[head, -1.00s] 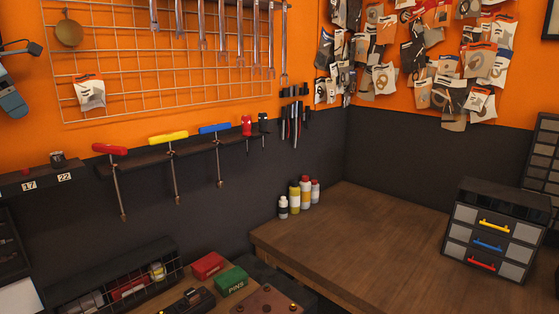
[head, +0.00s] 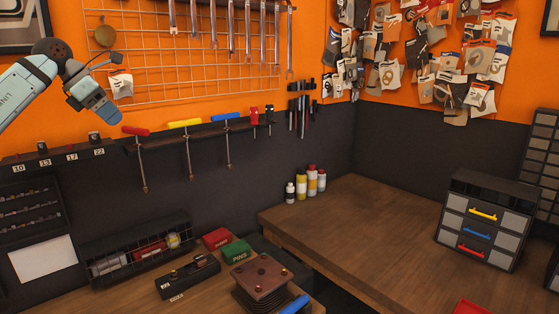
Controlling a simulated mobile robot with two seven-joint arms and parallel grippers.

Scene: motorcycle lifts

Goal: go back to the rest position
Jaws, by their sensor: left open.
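My left gripper (head: 92,98) is at the upper left, at the end of my pale blue arm. It is open, and nothing shows in it. It appears in front of the orange wall, just left of a small packet (head: 121,84) on the wire grid and apart from the bench. Its fingers are small and seen from the side. My right gripper is not in view.
A wooden bench (head: 350,225) with several bottles (head: 312,181) and a drawer cabinet (head: 488,220) fills the right. A lower bench holds a red box (head: 216,238), a green box (head: 236,251) and a stack of plates (head: 262,277). T-handle tools (head: 184,123) hang from a wall rack.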

